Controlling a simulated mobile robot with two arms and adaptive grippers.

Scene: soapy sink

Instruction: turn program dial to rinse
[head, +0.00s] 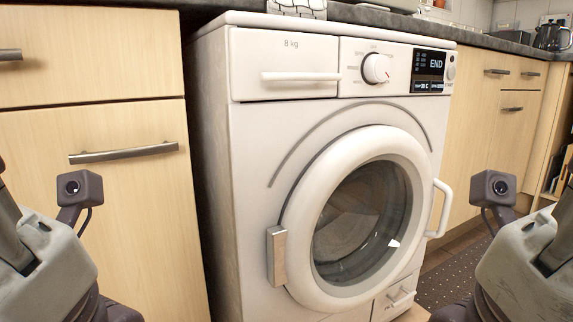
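A white washing machine (222,180) stands in the middle of the head view. Its round white program dial (376,68) is on the top panel, left of a black display (432,71) that reads END. Small labels ring the dial, too small to read, so I cannot tell its setting. The round door (300,225) looks shut. Parts of my arms show at the lower left and lower right edges, well apart from the dial. The fingers of both grippers are out of the picture.
A detergent drawer (285,62) with a bar handle is left of the dial. A white door handle (440,208) sticks out at the right. Wooden cabinets with metal handles (124,153) flank the machine. A dark countertop (400,22) runs above. The space before the panel is clear.

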